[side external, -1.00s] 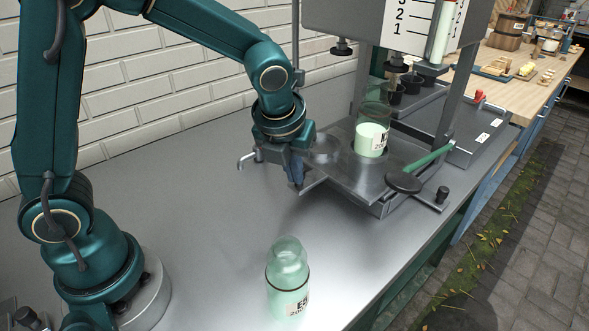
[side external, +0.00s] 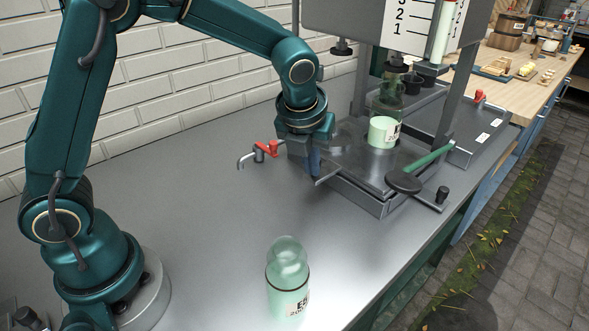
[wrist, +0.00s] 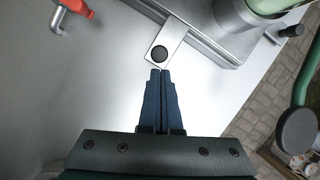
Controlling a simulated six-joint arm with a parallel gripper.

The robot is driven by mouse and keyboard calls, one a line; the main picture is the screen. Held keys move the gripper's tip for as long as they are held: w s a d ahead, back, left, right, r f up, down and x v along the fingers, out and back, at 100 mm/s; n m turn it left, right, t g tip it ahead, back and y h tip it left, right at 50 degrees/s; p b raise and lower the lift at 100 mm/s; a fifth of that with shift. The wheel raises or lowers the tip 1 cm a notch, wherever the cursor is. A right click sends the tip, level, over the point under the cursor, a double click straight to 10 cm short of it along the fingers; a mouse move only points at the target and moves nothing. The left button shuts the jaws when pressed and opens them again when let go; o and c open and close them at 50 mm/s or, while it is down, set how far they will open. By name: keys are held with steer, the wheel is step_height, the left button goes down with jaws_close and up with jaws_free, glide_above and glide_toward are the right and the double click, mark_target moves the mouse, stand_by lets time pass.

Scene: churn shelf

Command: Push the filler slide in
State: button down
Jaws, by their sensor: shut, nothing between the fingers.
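The filler slide is a grey metal plate (side external: 350,158) on a raised metal base. Its narrow front tab, with a black round knob, shows in the wrist view (wrist: 172,40). A green glass bottle with pale contents (side external: 383,132) stands upright on the slide, under the filler head. My gripper (side external: 315,178) is low at the slide's front edge. In the wrist view its shut, empty fingers (wrist: 160,72) are right at the tab's end. I cannot tell whether they touch it.
A second green bottle (side external: 288,280) stands on the bench in front. A tap with a red handle (side external: 268,149) is left of my gripper. A green lever (side external: 430,159) and black disc (side external: 403,182) are at the slide's right. The bench's middle is clear.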

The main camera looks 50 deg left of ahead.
steer(key=s+r+n, duration=0.3)
steer(key=s+r, duration=0.6)
steer(key=r, duration=0.3)
steer(key=s+f+n+t+h, duration=0.1)
steer(key=s+n, duration=0.4)
steer(key=n, duration=0.8)
steer(key=s+f+n, duration=0.4)
steer(key=s+n, duration=0.1)
steer(key=n, duration=0.9)
steer(key=shift+a+n+t+h, duration=0.3)
steer(key=shift+a+t+h, duration=0.05)
steer(key=shift+t+h, duration=0.05)
steer(key=shift+s+f, duration=0.1)
